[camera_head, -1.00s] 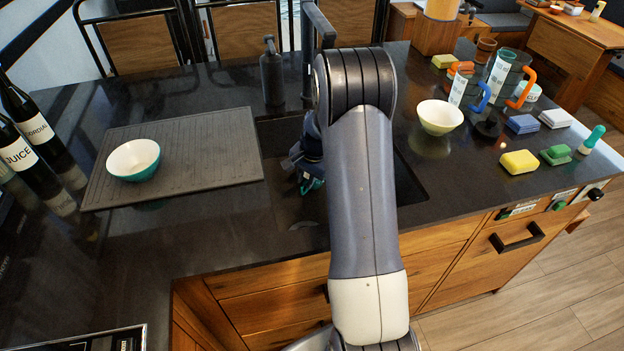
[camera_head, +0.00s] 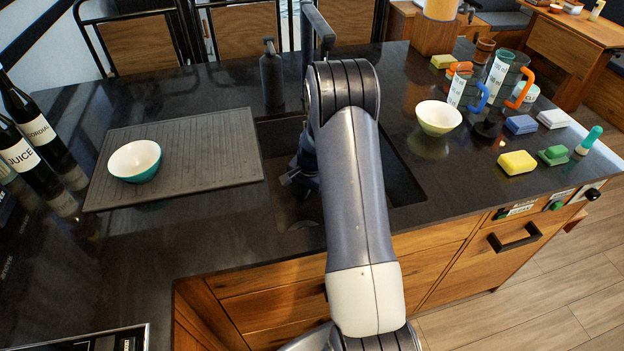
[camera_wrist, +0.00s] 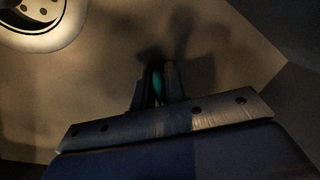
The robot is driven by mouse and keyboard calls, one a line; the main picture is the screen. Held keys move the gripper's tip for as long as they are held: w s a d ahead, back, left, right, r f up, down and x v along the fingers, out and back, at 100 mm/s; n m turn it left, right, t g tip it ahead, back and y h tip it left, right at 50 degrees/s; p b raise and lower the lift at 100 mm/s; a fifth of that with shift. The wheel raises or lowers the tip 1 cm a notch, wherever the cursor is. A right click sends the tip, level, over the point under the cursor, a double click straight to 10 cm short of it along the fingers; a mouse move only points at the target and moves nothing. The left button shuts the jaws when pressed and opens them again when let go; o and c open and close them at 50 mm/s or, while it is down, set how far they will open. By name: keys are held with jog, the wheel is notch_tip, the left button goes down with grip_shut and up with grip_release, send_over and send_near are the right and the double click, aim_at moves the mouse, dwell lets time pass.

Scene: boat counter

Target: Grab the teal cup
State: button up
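My gripper (camera_head: 290,178) is low in the sink at the middle of the counter, partly hidden by my arm. In the wrist view its two fingers (camera_wrist: 157,88) are close together. A narrow teal sliver (camera_wrist: 157,86) shows between them. I cannot tell whether it is the teal cup or part of the gripper. No whole teal cup shows in the sink; much of the sink is hidden behind my arm. A bowl with a white inside and teal outside (camera_head: 136,160) stands upright on the ribbed mat to the left, apart from my gripper.
The drain (camera_wrist: 40,12) shows at the wrist view's upper left. The sink (camera_head: 405,180) has walls around my gripper. A tap and soap bottle (camera_head: 272,75) stand behind. A cream bowl (camera_head: 438,117), mugs (camera_head: 505,70) and sponges (camera_head: 517,162) are at right, bottles (camera_head: 35,130) at left.

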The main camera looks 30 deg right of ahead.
grip_shut()
